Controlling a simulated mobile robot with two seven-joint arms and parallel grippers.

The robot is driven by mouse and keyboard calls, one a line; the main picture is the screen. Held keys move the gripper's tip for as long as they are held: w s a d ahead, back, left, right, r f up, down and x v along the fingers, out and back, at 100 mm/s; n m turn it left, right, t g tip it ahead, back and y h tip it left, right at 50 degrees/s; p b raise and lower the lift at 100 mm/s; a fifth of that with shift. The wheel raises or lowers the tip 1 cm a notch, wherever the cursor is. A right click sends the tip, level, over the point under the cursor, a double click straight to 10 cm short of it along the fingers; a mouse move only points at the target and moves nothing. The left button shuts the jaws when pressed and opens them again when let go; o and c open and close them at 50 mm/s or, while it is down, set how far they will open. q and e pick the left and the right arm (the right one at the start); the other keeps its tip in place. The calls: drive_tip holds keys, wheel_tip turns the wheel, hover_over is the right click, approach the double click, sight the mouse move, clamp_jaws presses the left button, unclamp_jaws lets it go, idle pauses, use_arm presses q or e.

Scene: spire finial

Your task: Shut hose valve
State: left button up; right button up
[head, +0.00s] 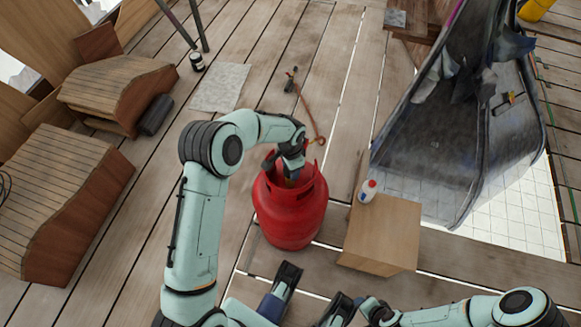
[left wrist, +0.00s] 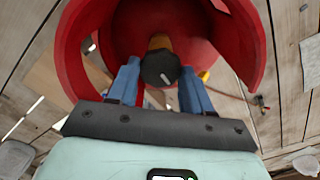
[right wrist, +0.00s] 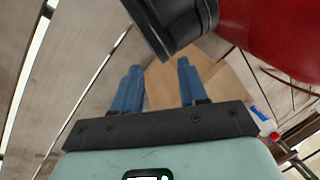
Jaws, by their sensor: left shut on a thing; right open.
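A red gas cylinder (head: 290,210) stands upright on the plank floor, with a collar around its top. My left gripper (head: 292,172) reaches into the collar from above. In the left wrist view a black round valve knob (left wrist: 160,67) on a brass-coloured stem lies between the fingers of my left gripper (left wrist: 160,85), which is shut on it. In the head view the knob is hidden by the gripper. A reddish-brown hose (head: 312,115) lies beyond the cylinder. My right gripper (right wrist: 158,85) is open and empty, below and to the right of the cylinder.
A dark-rimmed tub (head: 440,150) holding debris is beyond. Curved wooden blocks (head: 70,200) stand at left. A grey sheet (head: 220,87) lies on the floor.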

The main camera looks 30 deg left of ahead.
use_arm(q)
drive_tip(key=o, duration=1)
drive_tip(key=shift+o, duration=0.2)
wheel_tip(320, 180, up, 14)
drive_tip(key=p, duration=0.2)
drive_tip(key=shift+f+p, duration=0.25)
drive_tip(key=shift+p, duration=0.1)
use_arm(e)
drive_tip(key=shift+g+y, duration=0.4)
drive_tip(key=shift+g, duration=0.3)
drive_tip(key=s+r, duration=0.1)
drive_tip(key=s+a+r, duration=0.2)
drive_tip(key=s, duration=0.1)
drive_tip(key=shift+s+r, duration=0.1)
drive_tip(key=shift+r, duration=0.05)
